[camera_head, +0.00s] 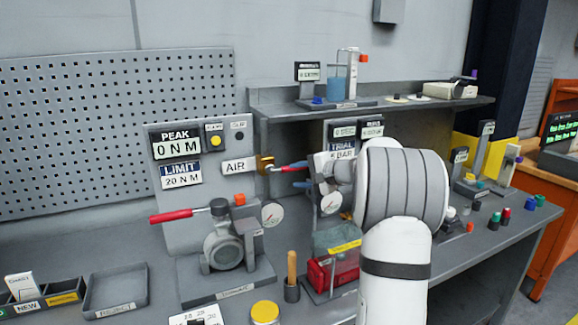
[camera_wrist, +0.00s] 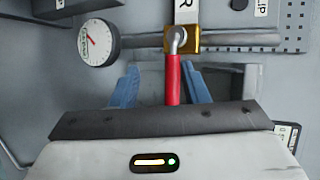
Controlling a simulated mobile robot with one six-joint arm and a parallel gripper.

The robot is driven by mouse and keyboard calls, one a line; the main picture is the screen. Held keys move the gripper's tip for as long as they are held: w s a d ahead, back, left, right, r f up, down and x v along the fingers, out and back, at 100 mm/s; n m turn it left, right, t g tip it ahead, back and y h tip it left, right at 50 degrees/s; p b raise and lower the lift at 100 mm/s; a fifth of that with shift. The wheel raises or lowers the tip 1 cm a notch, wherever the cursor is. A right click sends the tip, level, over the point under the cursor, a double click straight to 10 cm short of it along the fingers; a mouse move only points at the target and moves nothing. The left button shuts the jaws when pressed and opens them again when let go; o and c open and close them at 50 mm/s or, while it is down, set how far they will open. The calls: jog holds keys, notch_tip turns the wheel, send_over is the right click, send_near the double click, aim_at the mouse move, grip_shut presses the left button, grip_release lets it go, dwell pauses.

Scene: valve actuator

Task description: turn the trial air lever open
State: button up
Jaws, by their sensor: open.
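The trial air lever is a red handle (camera_head: 291,168) on a brass valve block (camera_head: 265,163), beside the AIR label (camera_head: 238,166). In the head view it points right from the block, towards my gripper (camera_head: 303,176). In the wrist view the red lever (camera_wrist: 173,82) runs from a silver elbow at the brass block (camera_wrist: 183,40) down between the blue fingers of my gripper (camera_wrist: 159,76). The fingers are apart, and the lever lies nearer the right finger. A gap shows on the left; contact on the right is unclear. The handle's near end is hidden behind the gripper body.
A round gauge (camera_wrist: 98,42) and a grey pipe (camera_wrist: 232,38) are close to the fingers. The TRIAL panel (camera_head: 340,150) is partly behind my arm. A shelf (camera_head: 410,110) stands behind.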

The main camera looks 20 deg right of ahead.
aim_at(286, 168)
jog(key=w+f+m+t+p, duration=0.1)
jog(key=w+p, duration=0.1)
jog(key=w, duration=0.6)
jog(key=shift+w+d, duration=0.25)
jog(key=shift+d, duration=0.15)
jog(key=shift+f, duration=0.1)
grip_shut()
